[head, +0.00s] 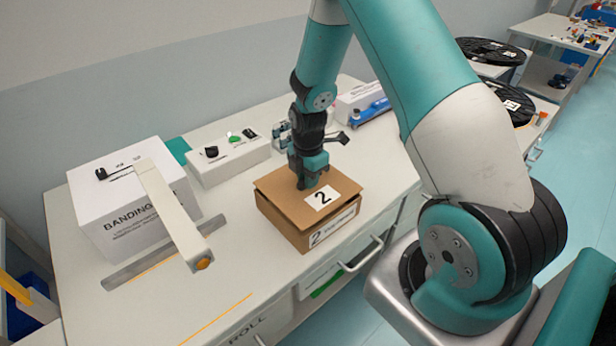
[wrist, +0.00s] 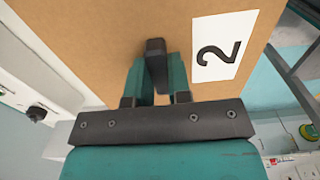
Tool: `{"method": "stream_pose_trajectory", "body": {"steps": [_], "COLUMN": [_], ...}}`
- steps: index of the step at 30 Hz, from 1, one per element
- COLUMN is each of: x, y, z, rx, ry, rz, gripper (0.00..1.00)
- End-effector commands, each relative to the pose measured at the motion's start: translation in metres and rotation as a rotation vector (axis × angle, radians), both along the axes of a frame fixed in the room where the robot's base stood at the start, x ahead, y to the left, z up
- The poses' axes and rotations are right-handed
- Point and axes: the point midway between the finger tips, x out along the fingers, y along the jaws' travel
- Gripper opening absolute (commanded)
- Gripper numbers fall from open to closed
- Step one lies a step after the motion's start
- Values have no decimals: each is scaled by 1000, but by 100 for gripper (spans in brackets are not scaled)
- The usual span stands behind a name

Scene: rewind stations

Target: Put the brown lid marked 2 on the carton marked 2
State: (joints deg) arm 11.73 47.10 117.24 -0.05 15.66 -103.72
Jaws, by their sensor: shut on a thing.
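The brown lid (head: 290,210) with a white label marked 2 lies over the top of the brown carton (head: 328,232), whose front label also reads 2. The lid looks slightly askew or tilted on the carton; I cannot tell whether it is fully seated. My gripper (head: 309,183) points down onto the middle of the lid. In the wrist view the lid (wrist: 95,40) fills most of the picture, and my gripper (wrist: 156,65) is shut on a small dark knob at the lid's middle. The carton is hidden there beneath the lid.
A white banding machine (head: 130,215) with an arm (head: 172,215) stands left on the table. A control box (head: 228,152) with knobs sits behind the carton. A blue tool (head: 370,112) lies further right.

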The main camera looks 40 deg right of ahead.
Motion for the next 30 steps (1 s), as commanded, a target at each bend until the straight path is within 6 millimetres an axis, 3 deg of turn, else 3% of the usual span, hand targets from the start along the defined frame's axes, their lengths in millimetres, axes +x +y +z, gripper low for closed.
{"method": "stream_pose_trajectory", "body": {"steps": [30], "x": [0], "y": [0], "z": [-22], "rx": [0], "ry": [0], "rz": [0], "gripper": [0]}}
